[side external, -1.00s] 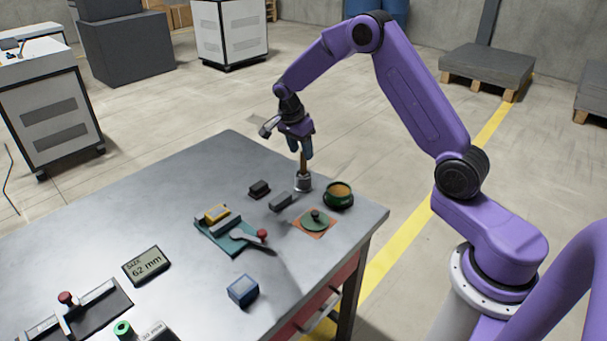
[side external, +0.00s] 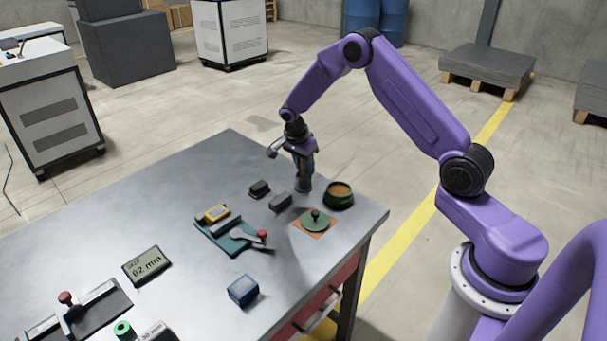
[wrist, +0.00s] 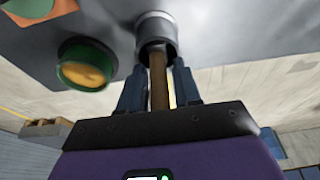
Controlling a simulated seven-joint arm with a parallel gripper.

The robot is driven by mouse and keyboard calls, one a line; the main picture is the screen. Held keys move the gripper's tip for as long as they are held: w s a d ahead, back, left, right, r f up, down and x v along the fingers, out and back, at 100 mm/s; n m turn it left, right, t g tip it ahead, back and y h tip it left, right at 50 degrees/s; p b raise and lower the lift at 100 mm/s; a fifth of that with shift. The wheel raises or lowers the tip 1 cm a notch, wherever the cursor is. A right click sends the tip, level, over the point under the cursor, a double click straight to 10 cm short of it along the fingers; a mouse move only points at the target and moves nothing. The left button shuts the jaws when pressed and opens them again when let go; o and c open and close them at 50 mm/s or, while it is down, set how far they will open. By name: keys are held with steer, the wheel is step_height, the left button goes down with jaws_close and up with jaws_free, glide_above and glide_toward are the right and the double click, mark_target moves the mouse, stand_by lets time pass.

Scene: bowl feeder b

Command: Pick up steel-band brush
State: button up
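The steel-band brush (wrist: 157,33) stands upright on the table, with a brown wooden handle and a grey metal band. In the side view its metal lower part (side external: 303,185) shows just below my gripper (side external: 303,172), and the handle is mostly hidden. In the wrist view the fingers of my gripper (wrist: 158,85) are on either side of the handle. A light gap shows between the handle and the right finger, so the gripper looks open around it, not clamped.
A green pot with orange contents (side external: 339,194) stands close to the right of the brush. A green knobbed lid (side external: 315,222) lies on an orange mat in front. Small dark blocks (side external: 280,202) sit to the left. A blue box (side external: 243,290) stands nearer the front.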

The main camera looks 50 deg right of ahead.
jaws_close()
steer(key=shift+r, duration=0.1)
step_height(320, 180, up, 10)
steer(key=shift+f, duration=0.1)
